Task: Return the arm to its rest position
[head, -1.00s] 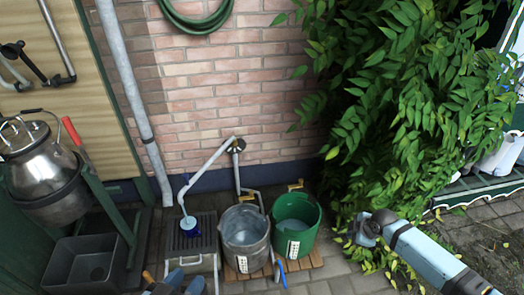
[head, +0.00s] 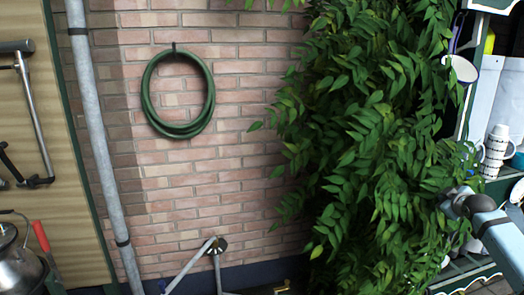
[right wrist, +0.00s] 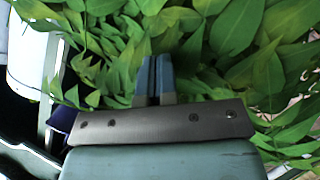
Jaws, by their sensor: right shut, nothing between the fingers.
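My right gripper (right wrist: 154,76) shows in the right wrist view with its two dark blue fingers together. It is shut and empty, pointing into green leaves. In the head view my right arm (head: 492,232) comes in from the right edge, in front of the climbing plant (head: 370,130) and the shelf side. The gripper's fingers are hard to make out there. I cannot tell whether they touch the leaves. My left gripper is out of view.
A shelf with stacked white cups (head: 495,150) stands at the right edge, close to my right arm. A coiled green hose (head: 148,95) hangs on the brick wall (head: 240,180). A metal churn (head: 18,265) is at the lower left, beside a grey downpipe (head: 100,150).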

